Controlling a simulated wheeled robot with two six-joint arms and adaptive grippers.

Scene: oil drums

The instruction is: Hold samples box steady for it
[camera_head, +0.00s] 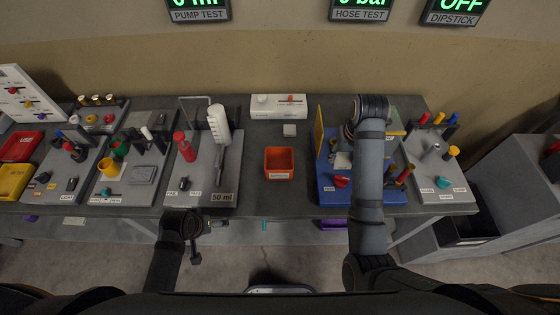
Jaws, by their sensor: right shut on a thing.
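A small orange open box (279,149) with a label strip on its front sits on the grey bench, near the middle. It looks empty, and its label is too small to read surely; neither gripper touches it. My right gripper (348,136) is to its right, over the blue board (330,194). It is shut on a small part there, largely hidden by my wrist and forearm. My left gripper (196,256) hangs low at the bench's front edge, left of the box and apart from it. Its fingers are too small and dark to judge.
Left of the box, a grey "50 ml" board (215,160) holds a red bottle and a white ribbed cylinder. A white unit (278,105) stands behind the box. A grey board (437,165) with coloured-topped pegs is at right.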

